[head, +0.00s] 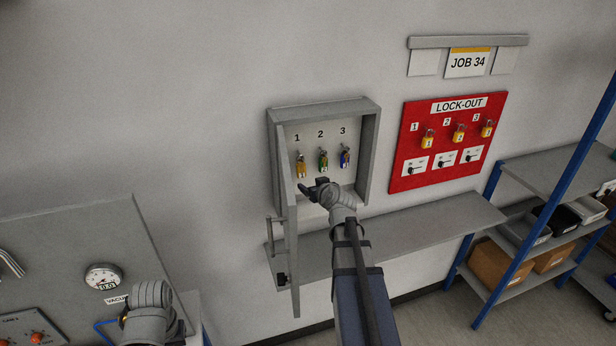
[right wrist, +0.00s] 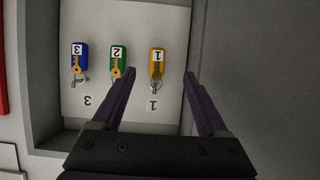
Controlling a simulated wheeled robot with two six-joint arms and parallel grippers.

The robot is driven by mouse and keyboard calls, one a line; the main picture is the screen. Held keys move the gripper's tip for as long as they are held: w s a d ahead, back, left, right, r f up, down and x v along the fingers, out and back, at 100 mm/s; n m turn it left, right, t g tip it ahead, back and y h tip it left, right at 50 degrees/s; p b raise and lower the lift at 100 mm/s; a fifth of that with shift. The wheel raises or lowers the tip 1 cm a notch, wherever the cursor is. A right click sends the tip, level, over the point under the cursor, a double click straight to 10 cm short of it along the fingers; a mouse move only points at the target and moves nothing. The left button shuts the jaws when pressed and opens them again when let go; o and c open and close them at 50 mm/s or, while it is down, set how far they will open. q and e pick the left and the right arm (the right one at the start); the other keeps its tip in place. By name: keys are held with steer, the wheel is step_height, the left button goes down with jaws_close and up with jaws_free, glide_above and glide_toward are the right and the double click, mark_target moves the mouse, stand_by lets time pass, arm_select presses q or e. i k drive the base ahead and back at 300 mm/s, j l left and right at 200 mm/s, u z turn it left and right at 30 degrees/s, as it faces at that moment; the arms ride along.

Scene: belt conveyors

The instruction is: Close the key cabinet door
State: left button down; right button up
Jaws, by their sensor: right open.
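The grey key cabinet (head: 372,150) is fixed to the wall. Its door (head: 289,240) stands wide open, swung out from the cabinet's left side towards me. A bar handle (head: 269,236) is on the door's left face. My right gripper (head: 312,190) is in front of the cabinet's lower left, just right of the door. In the right wrist view, my right gripper (right wrist: 160,73) is open and empty, its fingers either side of the yellow tag 1 (right wrist: 157,57). The door's inner face (right wrist: 260,70) fills the right there. My left arm shows at lower left, but its gripper does not.
Numbered tags with keys hang inside the cabinet. A grey shelf (head: 420,228) runs below it. A red lock-out board (head: 400,170) is right of the cabinet. A blue-framed rack (head: 500,265) stands far right. A gauge panel (head: 60,240) is at lower left. The wall left of the door is bare.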

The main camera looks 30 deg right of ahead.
mark_target(289, 218)
steer(key=k+j, duration=0.15)
steer(key=k, duration=0.35)
steer(key=k+j, duration=0.2)
steer(key=k, duration=0.3)
